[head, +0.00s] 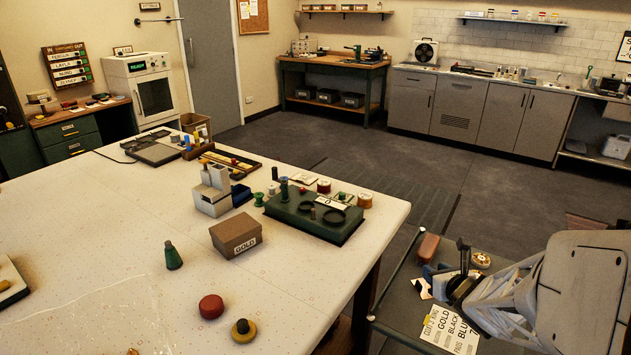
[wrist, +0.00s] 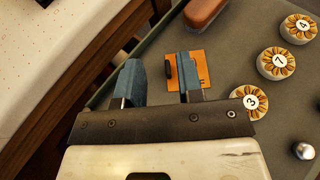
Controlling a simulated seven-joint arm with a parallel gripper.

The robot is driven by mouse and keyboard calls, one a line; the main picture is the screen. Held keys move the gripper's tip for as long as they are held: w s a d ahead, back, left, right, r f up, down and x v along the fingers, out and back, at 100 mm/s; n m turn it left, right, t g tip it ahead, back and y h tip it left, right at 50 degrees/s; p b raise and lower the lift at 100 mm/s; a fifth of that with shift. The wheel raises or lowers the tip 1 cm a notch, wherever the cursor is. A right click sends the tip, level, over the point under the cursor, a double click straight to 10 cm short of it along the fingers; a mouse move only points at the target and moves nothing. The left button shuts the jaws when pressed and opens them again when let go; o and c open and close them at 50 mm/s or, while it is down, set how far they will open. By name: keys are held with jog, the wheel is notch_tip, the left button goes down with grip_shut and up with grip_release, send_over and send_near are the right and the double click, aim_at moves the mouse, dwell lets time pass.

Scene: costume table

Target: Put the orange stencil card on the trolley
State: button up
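The orange stencil card (wrist: 202,72) lies on the grey trolley top (wrist: 232,62) in the wrist view, with a small dark upright piece on it. My gripper (wrist: 158,70) is open over the trolley's edge side. Its right finger covers part of the card; the dark piece shows between the fingers, close to the right one. The left finger is off to the left of the card. I cannot tell whether a finger touches the card. In the head view my gripper (head: 445,280) is low over the trolley (head: 398,305), and I cannot make out the card clearly there.
On the trolley are a brown block (wrist: 205,12), round numbered pieces (wrist: 277,63), a silver knob (wrist: 304,151) and a printed sheet (head: 450,328). The white table (head: 130,260) stands to the left, holding a gold-labelled box (head: 236,234), a green tray (head: 310,228) and spools.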

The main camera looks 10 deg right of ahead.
jog(key=s+a+r+m+g+h, duration=0.2)
jog(key=a+r+m, duration=0.2)
jog(key=r+m, duration=0.4)
jog(key=s+a+r+m+g+h, duration=0.1)
jog(key=a+r+m+g+h, duration=0.25)
jog(key=m, duration=0.75)
jog(key=s+a+r+m+g+y, duration=0.2)
jog(key=s+a+r+m, duration=0.2)
jog(key=s+a+m, duration=0.4)
jog(key=s+a+r+m+g+y, duration=0.3)
jog(key=s+a+r+m, duration=0.1)
jog(key=s+a+m, duration=0.4)
jog(key=shift+a+m, duration=0.2)
jog(key=shift+m, duration=0.4)
